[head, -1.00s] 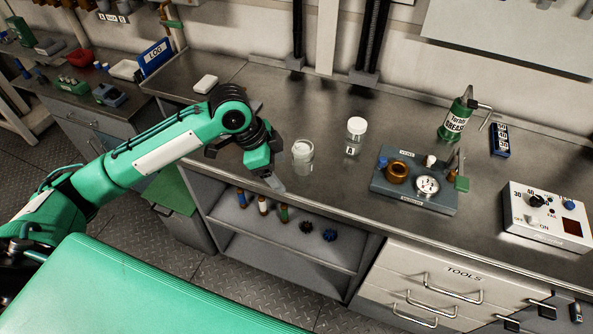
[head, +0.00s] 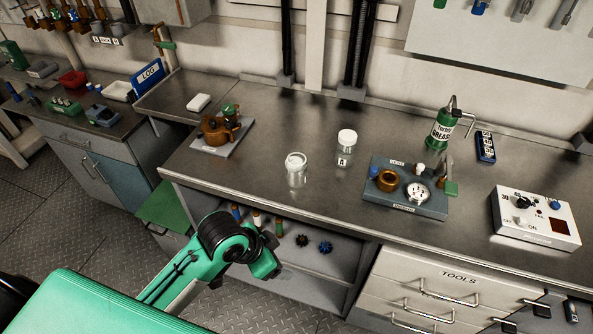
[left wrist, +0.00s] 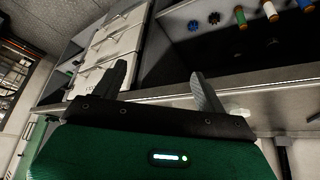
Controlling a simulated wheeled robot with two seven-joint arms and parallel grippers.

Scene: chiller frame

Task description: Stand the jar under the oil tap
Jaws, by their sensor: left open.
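A clear glass jar (head: 296,176) with a pale top stands upright on the steel bench, near its front edge. I cannot tell whether it has a lid. A second glass jar (head: 344,157) with a white lid and a small label stands behind it to the right. Several tap-like fittings (head: 72,14) hang on the wall at the far left; which one is the oil tap I cannot tell. My left gripper (head: 270,268) is in front of the bench, below its top and apart from the jars. Its fingers show open and empty in the left wrist view (left wrist: 160,85).
A copper-brown device (head: 214,131) on a plate stands left of the jars. A grey fixture tray (head: 430,208), a green grease can (head: 440,131) and a control box (head: 535,218) stand to the right. An open shelf (head: 330,285) lies beneath the bench.

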